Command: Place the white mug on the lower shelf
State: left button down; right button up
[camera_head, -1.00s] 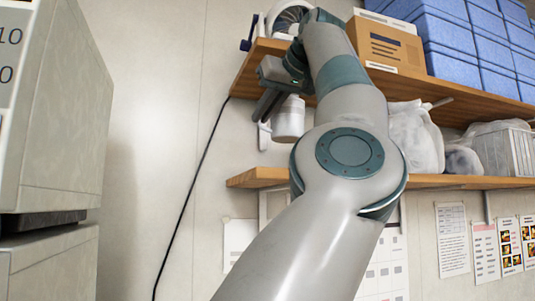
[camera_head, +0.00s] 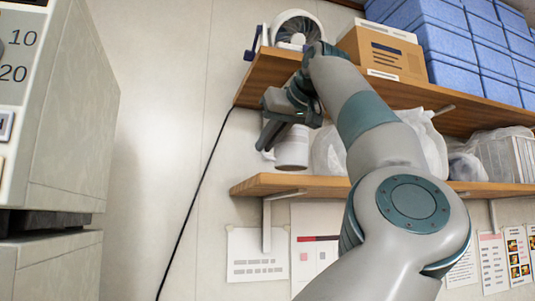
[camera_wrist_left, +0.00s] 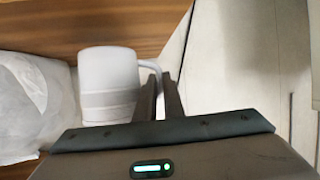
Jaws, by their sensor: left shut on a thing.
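The white mug (camera_head: 291,150) is upright just over the left end of the lower shelf (camera_head: 262,184), below the upper shelf. I cannot tell whether its base touches the wood. My left gripper (camera_head: 268,138) is on the left of the mug, shut on its handle. In the left wrist view the mug (camera_wrist_left: 108,82) stands left of the two fingers (camera_wrist_left: 161,92), with its handle between them. Part of the mug is hidden behind the gripper in the head view. My right gripper is not in view.
Clear plastic bags (camera_head: 328,152) stand right of the mug on the lower shelf. The upper shelf (camera_head: 262,80) holds a fan (camera_head: 297,28), a cardboard box (camera_head: 385,52) and several blue boxes (camera_head: 460,70). A black cable hangs on the wall at left.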

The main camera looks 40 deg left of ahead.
pick_arm(q)
notch_tip(320, 180, down, 2)
jog(key=shift+f, duration=0.25)
jog(key=c, duration=1.9)
grip_release()
jog(key=shift+f, duration=0.1)
jog(key=shift+o, duration=0.2)
